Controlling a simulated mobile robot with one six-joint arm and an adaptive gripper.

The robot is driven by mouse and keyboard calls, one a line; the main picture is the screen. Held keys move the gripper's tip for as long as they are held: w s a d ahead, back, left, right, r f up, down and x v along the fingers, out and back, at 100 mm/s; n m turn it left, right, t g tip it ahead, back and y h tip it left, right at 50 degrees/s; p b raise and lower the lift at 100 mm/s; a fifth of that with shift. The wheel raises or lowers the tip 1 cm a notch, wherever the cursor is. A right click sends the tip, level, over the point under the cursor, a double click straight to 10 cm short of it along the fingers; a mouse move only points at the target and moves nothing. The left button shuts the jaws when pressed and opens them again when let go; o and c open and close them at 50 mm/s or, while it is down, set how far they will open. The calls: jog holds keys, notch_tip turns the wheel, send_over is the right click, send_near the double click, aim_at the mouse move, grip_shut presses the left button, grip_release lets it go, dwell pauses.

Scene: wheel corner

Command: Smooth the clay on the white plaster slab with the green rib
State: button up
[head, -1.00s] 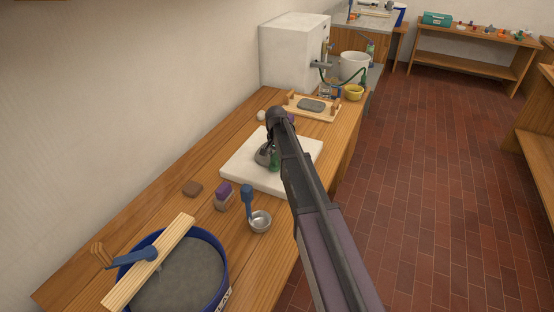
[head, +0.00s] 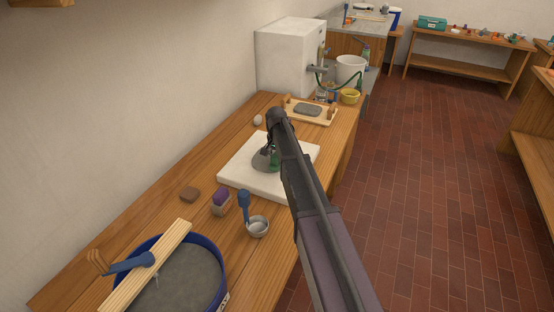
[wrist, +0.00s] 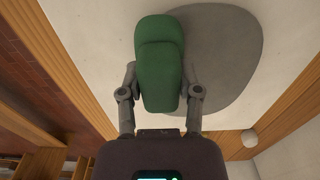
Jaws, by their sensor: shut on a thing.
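The white plaster slab (head: 236,171) lies on the wooden bench. A flat, rounded patch of grey clay (head: 261,162) is on it, partly behind my arm; the clay also shows in the wrist view (wrist: 228,52). My gripper (wrist: 161,88) is shut on the green rib (wrist: 160,48), with one finger on each side of it. In the wrist view the rib overlaps the left part of the clay. In the head view the rib (head: 274,158) is a small green patch over the clay. I cannot tell whether it touches the clay.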

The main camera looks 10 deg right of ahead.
jog(key=shift+w, duration=0.1)
jog(key=shift+w+d+f, duration=0.1)
jog(key=shift+w+d, duration=0.8)
jog(key=shift+w, duration=0.25)
jog(key=shift+w+d, duration=0.9)
jog(key=shift+w, duration=0.3)
jog(key=shift+w+d, duration=0.45)
jog(key=shift+w, duration=0.2)
jog(key=shift+w+d, duration=0.45)
jog(key=shift+w, duration=0.15)
jog(key=shift+w+d, duration=0.9)
jog(key=shift+w, duration=0.3)
jog(key=shift+a, duration=0.1)
